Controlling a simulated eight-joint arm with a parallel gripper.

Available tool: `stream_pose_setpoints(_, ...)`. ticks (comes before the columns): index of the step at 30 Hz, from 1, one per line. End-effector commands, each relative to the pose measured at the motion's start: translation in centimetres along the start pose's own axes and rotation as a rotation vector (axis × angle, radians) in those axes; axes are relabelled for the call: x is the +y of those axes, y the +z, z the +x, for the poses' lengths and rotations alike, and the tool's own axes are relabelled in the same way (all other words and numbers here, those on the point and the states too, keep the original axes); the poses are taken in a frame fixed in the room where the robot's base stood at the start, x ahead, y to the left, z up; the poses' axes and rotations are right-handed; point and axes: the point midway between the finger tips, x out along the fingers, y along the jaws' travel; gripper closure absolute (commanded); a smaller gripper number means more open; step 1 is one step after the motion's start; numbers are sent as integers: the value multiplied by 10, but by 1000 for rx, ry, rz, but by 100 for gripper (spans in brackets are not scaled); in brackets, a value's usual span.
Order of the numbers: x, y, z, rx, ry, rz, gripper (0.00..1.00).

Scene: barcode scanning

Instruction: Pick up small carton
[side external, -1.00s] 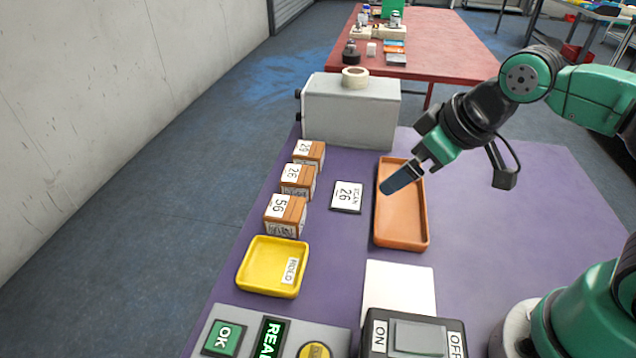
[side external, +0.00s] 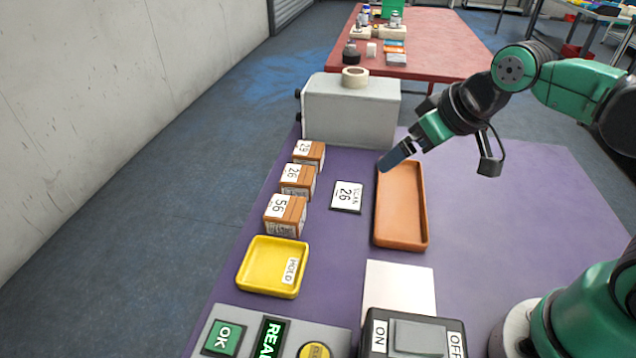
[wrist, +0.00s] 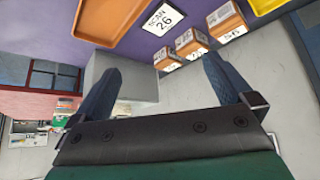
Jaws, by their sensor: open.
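Three small brown cartons with white labels stand in a row on the purple table: carton 29 (side external: 309,153) at the back, carton 26 (side external: 298,180) in the middle, carton 56 (side external: 285,214) in front. A card reading "SCAN 26" (side external: 346,196) lies to their right. My gripper (side external: 390,163) is over the far end of the orange tray, right of the cartons and apart from them. In the wrist view my gripper (wrist: 165,82) is open and empty, with carton 26 (wrist: 187,44) beyond the fingers.
The orange tray (side external: 424,215) appears empty. A yellow HOLD tray (side external: 250,272) sits in front of the cartons. A grey box (side external: 350,115) with a tape roll (side external: 355,77) on top stands behind. A white pad (side external: 400,287) and ON/OFF switch box (side external: 415,337) are in front.

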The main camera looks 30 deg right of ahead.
Motion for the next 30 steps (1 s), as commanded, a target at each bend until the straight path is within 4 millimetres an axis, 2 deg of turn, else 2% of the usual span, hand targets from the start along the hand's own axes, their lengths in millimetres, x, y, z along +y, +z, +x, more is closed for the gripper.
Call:
stream_pose_setpoints(3,-6,-27,10,-41,-42,-95,0)
stream_pose_setpoints(8,-16,-60,37,-96,-118,-246,0)
stream_pose_setpoints(15,-34,-91,98,-155,-249,-471,0)
stream_pose_setpoints(21,-46,-96,142,-174,-338,-610,0)
stream_pose_setpoints(30,-53,-92,170,-178,-373,-664,0)
